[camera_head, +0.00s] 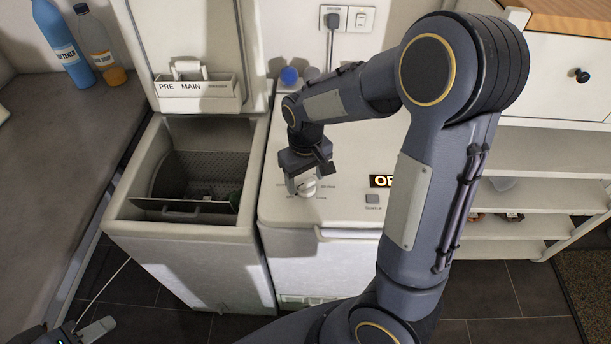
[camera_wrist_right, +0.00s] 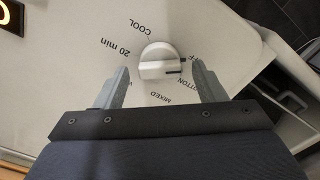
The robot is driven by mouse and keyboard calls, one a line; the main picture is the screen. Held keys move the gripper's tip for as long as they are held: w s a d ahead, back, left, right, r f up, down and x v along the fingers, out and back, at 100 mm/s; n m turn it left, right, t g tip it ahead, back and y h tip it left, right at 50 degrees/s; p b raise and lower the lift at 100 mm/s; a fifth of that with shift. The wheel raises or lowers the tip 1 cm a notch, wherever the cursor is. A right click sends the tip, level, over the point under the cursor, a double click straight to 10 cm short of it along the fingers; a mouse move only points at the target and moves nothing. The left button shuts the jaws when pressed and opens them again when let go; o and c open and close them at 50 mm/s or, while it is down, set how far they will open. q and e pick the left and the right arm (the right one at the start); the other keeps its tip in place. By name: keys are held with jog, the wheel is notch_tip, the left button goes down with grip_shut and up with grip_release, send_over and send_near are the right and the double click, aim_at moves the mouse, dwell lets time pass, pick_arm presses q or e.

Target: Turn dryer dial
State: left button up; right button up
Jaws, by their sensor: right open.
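The dryer (camera_head: 335,173) is the closed white toploader on the right in the head view. Its round white dial (camera_head: 308,187) sits on the top near the left front corner. In the right wrist view the dial (camera_wrist_right: 160,62) lies between the fingertips of my right gripper (camera_wrist_right: 160,80), with gaps on both sides. The right gripper (camera_head: 302,184) is open over the dial. Labels COOL, 20 min, MIXED and a partly covered COTTON ring the dial; its dark mark points toward the OFF/COTTON side. My left gripper (camera_head: 90,330) is at the lower left edge, its jaws unclear.
The open washer (camera_head: 185,229) with raised lid and drawer stands left of the dryer. A lit display (camera_head: 381,181) and a grey button (camera_head: 372,199) are right of the dial. Blue and orange bottles (camera_head: 58,42) (camera_head: 99,48) stand on the left counter. Shelves (camera_head: 540,185) are at right.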

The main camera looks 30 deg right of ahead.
jog(key=c, duration=1)
jog(key=m+p, duration=0.1)
jog(key=m, duration=0.3)
jog(key=shift+m, duration=0.4)
jog(key=m+p, duration=0.1)
jog(key=m, duration=0.3)
jog(key=shift+m, duration=0.6)
